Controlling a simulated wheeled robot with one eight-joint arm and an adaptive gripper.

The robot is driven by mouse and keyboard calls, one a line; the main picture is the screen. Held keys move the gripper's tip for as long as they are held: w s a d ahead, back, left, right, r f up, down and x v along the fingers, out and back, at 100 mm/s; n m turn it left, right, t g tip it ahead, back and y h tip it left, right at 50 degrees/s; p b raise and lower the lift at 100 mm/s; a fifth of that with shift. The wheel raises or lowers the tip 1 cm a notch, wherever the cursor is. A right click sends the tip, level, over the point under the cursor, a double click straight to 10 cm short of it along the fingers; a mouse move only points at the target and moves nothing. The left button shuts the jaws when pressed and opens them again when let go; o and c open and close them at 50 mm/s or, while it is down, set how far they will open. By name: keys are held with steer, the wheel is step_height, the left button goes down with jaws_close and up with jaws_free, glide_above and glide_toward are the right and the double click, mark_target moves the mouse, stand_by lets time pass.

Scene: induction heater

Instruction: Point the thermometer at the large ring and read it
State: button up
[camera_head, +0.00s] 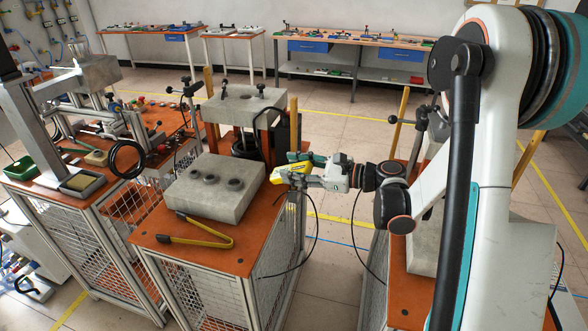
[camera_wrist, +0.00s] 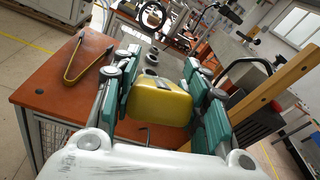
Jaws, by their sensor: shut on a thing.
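My gripper (camera_head: 292,173) is shut on a yellow thermometer (camera_wrist: 160,102), held between its teal finger pads. In the head view the thermometer (camera_head: 287,171) is at the right edge of a grey block (camera_head: 205,205), seemingly a little above it. Several small dark rings sit on the block, the rightmost (camera_head: 236,184) looking widest. The wrist view shows two of them (camera_wrist: 151,72) beyond the thermometer. A much bigger black ring (camera_head: 127,159) stands upright on the left bench. I cannot tell which one is the large ring. The thermometer's display cannot be read.
Yellow-and-black tongs (camera_head: 198,234) lie on the orange table (camera_head: 180,262) before the block. A grey press-like block (camera_head: 243,105) stands behind with wooden posts. The left bench (camera_head: 62,192) is crowded. Dark cables hang near my gripper. Floor between the tables and back benches is clear.

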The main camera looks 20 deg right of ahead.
steer(key=shift+w+a+f+b, duration=0.35)
steer(key=shift+w+a+f, duration=0.4)
steer(key=shift+w+a, duration=0.2)
steer(key=shift+w+a+f+b, duration=0.3)
steer(key=shift+w+a+f, duration=0.45)
steer(key=shift+w+a, duration=0.15)
stand_by(0.5)
step_height(320, 180, up, 9)
steer(key=p, duration=0.5)
steer(key=shift+r+p, duration=0.15)
steer(key=shift+p, duration=0.15)
steer(key=shift+f, duration=0.2)
